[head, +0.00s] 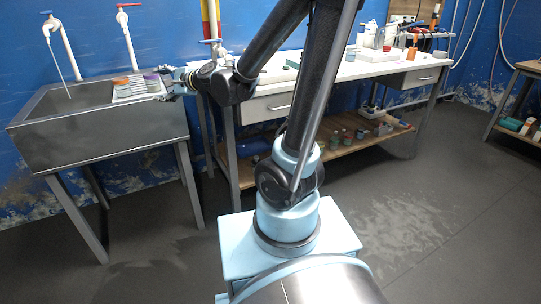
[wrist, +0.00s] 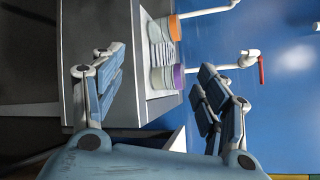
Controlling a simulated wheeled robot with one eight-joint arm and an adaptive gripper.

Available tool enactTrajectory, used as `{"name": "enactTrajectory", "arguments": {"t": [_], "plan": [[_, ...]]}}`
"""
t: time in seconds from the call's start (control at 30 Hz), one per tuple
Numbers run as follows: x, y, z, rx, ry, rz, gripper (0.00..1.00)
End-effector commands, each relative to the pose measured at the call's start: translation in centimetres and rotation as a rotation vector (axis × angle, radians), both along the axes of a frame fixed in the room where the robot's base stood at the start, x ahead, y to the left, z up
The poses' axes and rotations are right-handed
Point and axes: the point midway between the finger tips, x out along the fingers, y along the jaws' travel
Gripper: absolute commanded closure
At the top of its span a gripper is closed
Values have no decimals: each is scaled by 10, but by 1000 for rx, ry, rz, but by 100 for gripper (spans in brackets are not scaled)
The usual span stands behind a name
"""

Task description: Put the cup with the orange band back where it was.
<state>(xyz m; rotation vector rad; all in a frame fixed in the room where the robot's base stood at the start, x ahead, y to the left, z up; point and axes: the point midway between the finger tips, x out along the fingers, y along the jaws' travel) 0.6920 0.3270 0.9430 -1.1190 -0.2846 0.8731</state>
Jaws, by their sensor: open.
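The cup with the orange band (head: 121,82) stands on a pale ribbed rack at the right part of the grey sink (head: 60,145). In the wrist view, which is turned sideways, the orange-banded cup (wrist: 173,27) shows at the top, beyond the fingertips. A cup with a purple band (head: 152,80) stands to its right on the rack; it also shows in the wrist view (wrist: 176,76), between the fingers in the picture. My gripper (wrist: 160,76) is open, with nothing seen held. In the head view my gripper (head: 171,80) is at the sink's right edge, beside the purple-banded cup.
A red-handled tap (head: 128,40) and a blue-handled tap (head: 55,35) rise behind the sink. A white-topped workbench (head: 345,70) stands to the right, with bottles and small items on top and cups on its lower shelf. The floor (head: 430,210) at right is clear.

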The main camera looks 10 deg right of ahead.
Motion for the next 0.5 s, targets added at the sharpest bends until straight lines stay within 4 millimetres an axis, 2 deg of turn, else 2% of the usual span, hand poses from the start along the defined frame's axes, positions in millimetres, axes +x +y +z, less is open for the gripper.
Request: {"name": "enactTrajectory", "arguments": {"t": [0.03,0.27,0.5], "plan": [[-8,-15,-6,-84,-33,21,33],[-50,-78,-44,-494,-155,161,33],[-105,-157,-95,-900,-193,345,33]]}}
